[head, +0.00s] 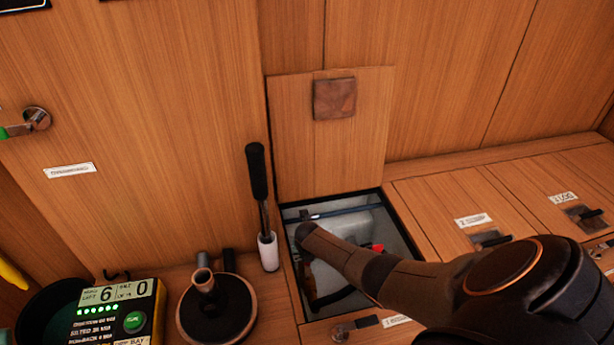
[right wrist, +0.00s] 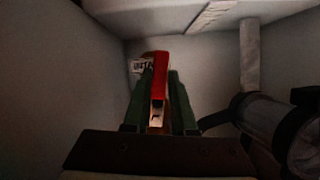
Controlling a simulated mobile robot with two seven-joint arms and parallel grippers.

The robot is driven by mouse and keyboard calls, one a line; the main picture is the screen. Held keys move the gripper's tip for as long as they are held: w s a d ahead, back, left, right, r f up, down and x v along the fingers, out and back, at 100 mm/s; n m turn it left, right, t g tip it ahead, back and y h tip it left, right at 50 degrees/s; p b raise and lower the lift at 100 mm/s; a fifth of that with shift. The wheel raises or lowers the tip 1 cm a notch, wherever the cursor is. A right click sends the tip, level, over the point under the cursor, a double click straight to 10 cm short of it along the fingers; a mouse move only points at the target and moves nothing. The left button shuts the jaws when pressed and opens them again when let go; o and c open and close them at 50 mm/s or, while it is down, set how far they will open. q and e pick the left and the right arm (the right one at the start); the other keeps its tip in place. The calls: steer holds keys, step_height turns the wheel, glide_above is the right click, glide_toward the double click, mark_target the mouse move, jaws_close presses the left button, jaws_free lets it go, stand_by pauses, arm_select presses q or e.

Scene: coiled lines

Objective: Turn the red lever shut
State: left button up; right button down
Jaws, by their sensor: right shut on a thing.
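The red lever (right wrist: 159,82) stands in the middle of the right wrist view, inside a dim, pale-walled compartment. A small bit of red (head: 378,247), likely the same lever, shows past my arm in the head view. My right gripper (right wrist: 160,100) has a green finger on each side of the lever and is shut on it. In the head view my right arm reaches down into the open floor hatch (head: 388,215) and hides the gripper. A small printed label (right wrist: 138,66) is partly hidden behind the lever. My left gripper is in neither view.
The hatch lid (head: 290,120) stands upright behind the opening. A clear cylinder (right wrist: 265,120) with a dark hose is right of the lever. A black-handled tool (head: 257,170), a round dark base (head: 240,310) and a device reading 6 and 0 (head: 118,312) stand left of the hatch.

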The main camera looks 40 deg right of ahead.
steer(key=shift+s+d+m, duration=0.1)
steer(key=shift+m, duration=0.2)
steer(key=shift+s+d+m+g+h, duration=0.25)
steer(key=shift+s+m+g, duration=0.55)
steer(key=shift+m, duration=1.2)
steer(key=shift+s+d+m+g+h, duration=0.3)
steer(key=shift+s+m+g, duration=0.55)
steer(key=shift+m, duration=1.15)
steer(key=shift+s+d+m+g+h, duration=0.25)
steer(key=shift+s+m+g, duration=0.55)
steer(key=shift+m, duration=1.2)
steer(key=shift+s, duration=0.25)
steer(key=c, duration=0.7)
jaws_free()
steer(key=shift+w+t, duration=0.1)
steer(key=shift+t, duration=0.15)
steer(key=shift+r, duration=0.15)
